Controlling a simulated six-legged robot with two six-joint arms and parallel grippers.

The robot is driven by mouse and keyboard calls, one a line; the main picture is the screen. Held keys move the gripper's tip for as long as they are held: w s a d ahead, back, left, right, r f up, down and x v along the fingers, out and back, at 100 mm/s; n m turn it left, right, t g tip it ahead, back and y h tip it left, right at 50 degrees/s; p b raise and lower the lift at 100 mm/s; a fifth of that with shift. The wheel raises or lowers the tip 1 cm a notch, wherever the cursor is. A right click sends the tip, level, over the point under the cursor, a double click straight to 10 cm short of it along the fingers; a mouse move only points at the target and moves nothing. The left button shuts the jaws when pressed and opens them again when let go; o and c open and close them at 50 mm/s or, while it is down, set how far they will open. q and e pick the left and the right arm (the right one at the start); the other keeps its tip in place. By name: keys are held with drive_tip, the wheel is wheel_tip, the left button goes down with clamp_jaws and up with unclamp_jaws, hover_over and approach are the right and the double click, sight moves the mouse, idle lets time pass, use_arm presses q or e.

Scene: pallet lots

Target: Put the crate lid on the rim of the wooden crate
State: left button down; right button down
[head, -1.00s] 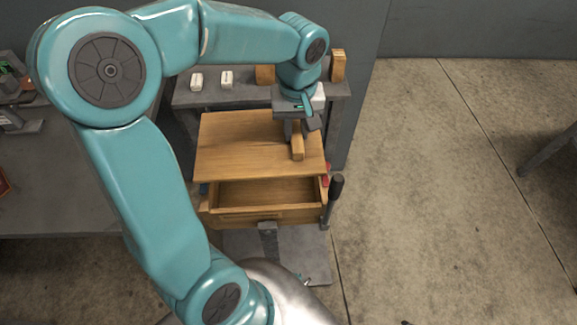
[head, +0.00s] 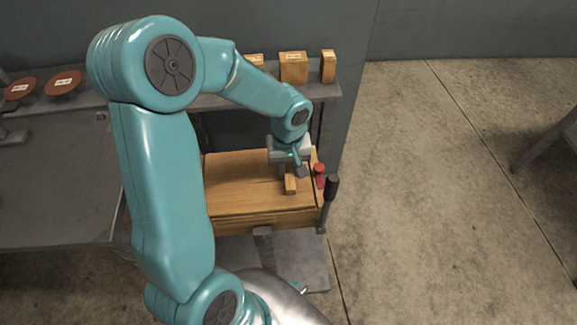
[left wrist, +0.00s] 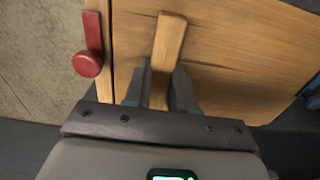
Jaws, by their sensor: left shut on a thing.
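The crate lid (head: 240,180) is a flat wooden board with a raised wooden grip bar (head: 290,186). The lid also fills much of the left wrist view (left wrist: 225,60). My left gripper (head: 288,174) is shut on the grip bar, and its two fingers (left wrist: 160,85) stand either side of the bar in the left wrist view. The wooden crate (head: 285,219) is under the lid, with its front wall showing. The lid covers the crate's opening and looks about level. I cannot tell whether it touches the rim all round. My right gripper is not in view.
A red knob (head: 319,170) and a black-handled lever (head: 331,189) stand at the crate's right side. The red knob also shows in the left wrist view (left wrist: 88,63). Wooden blocks (head: 293,66) stand on the grey shelf behind.

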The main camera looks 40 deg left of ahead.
use_arm(q)
drive_tip(key=shift+f, duration=0.1)
drive_tip(key=shift+f+b, duration=0.45)
drive_tip(key=shift+b, duration=0.2)
drive_tip(key=c, duration=0.9)
unclamp_jaws()
drive_tip(key=shift+r, duration=0.1)
drive_tip(key=shift+r, duration=0.1)
drive_tip(key=shift+r+p, duration=0.35)
drive_tip(key=shift+p, duration=0.25)
wheel_tip(320, 180, up, 12)
drive_tip(key=shift+r+p, duration=0.1)
drive_tip(key=shift+p, duration=0.85)
